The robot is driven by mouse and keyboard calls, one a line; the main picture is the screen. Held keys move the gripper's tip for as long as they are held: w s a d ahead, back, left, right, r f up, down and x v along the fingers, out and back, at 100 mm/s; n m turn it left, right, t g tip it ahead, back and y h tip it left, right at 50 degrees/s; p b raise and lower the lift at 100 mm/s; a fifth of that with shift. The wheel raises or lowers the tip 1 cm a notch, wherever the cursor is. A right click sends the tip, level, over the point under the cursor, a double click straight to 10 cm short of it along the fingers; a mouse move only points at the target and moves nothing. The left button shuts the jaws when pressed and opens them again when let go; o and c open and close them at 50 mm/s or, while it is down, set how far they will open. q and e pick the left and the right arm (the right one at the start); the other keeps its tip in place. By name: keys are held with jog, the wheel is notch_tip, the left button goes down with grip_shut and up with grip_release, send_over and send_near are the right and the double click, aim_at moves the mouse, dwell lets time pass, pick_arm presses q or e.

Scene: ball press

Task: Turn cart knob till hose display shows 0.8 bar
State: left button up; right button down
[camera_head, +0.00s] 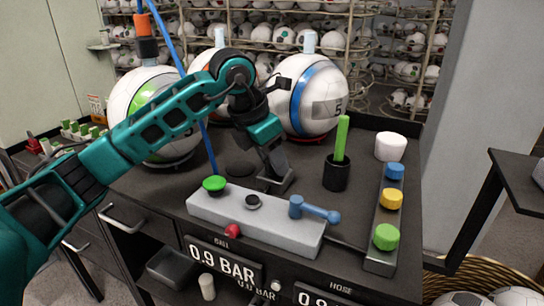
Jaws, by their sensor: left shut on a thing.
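A dark cart (150,185) carries a light grey panel (290,232) with a green knob (214,183), a small black knob (253,201) and a blue lever (315,210). A red knob (233,231) sits on its front face. The ball display (222,262) reads 0.9 BAR. The hose display (322,298) is cut by the bottom edge; its digits cannot be read fully. My left gripper (276,184) points down by the panel's back edge, behind the black knob. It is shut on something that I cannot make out. My right gripper is not in view.
Several balls, one with a blue band (305,95), stand at the cart's back. A black cup (337,172) with a green stick, a white cylinder (390,147) and a strip with blue, yellow and green buttons (380,265) are at the right. A blue hose (206,140) rises at the left.

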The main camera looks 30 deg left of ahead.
pick_arm(q)
jog(key=shift+n, duration=0.3)
jog(key=shift+c, duration=0.3)
jog(key=shift+d+n+t+y+b, duration=0.15)
jog(key=shift+n+y, duration=0.4)
jog(key=shift+n, duration=0.75)
jog(key=shift+d+n+t+y+b, duration=0.2)
jog(key=shift+n+y, duration=0.35)
jog(key=shift+n, duration=0.75)
jog(key=shift+a, duration=0.15)
jog(key=o, duration=1.1)
jog(key=shift+c, duration=0.2)
jog(key=v, duration=1.3)
jog(key=shift+p, duration=0.45)
